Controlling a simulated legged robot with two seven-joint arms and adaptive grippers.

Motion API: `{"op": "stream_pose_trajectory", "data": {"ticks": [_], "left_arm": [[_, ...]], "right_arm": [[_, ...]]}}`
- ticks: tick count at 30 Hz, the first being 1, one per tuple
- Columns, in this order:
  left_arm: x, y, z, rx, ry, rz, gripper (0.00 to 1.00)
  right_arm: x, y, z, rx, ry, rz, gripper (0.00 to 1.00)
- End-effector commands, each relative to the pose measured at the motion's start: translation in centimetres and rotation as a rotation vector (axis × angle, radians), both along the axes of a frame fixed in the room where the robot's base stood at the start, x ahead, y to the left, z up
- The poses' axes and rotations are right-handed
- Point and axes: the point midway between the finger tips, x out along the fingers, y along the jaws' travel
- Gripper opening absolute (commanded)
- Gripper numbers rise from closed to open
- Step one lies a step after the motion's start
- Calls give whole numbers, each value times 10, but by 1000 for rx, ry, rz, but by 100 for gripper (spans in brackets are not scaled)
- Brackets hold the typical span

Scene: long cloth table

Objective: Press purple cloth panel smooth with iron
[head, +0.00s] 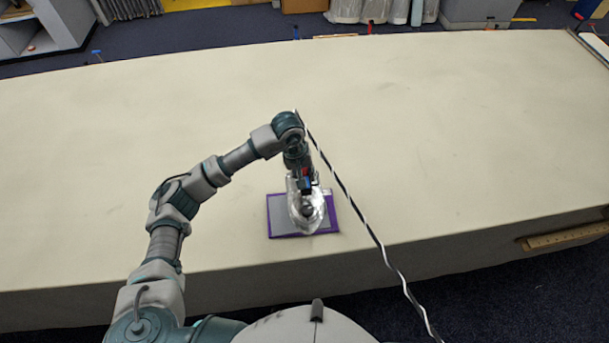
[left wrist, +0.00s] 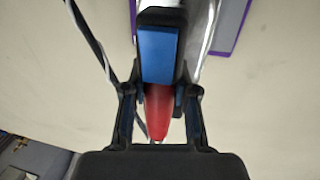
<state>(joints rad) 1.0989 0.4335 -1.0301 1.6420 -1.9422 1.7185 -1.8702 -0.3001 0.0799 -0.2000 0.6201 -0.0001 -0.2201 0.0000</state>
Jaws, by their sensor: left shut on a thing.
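The purple cloth panel (head: 275,219) lies flat near the table's front edge in the head view, with a grey-lilac middle and a purple border. Part of it also shows at the top of the left wrist view (left wrist: 230,30). The silver iron (head: 309,217) is over the panel and hides its middle; whether its sole touches the cloth is hard to tell. My left gripper (head: 304,180) is shut on the iron's handle, which shows blue and red in the left wrist view (left wrist: 160,75) between the fingers. My right gripper is out of view.
A black-and-white cord (head: 352,203) runs from near my left wrist down to the lower right, past the table edge. The cream cloth table (head: 450,120) is bare around the panel. A wooden strip (head: 565,236) is at the front right side.

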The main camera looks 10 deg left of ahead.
Motion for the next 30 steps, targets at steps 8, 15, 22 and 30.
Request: {"op": "stream_pose_trajectory", "data": {"ticks": [8,15,22,30], "left_arm": [[1,0,36,-3,-7,-1,0],[1,0,54,-4,-6,-1,0],[1,0,55,-4,-5,0,0],[-1,9,46,-3,-4,-14,0]], "right_arm": [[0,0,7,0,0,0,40],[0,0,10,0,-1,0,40],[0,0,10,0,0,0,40],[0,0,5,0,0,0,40]]}}
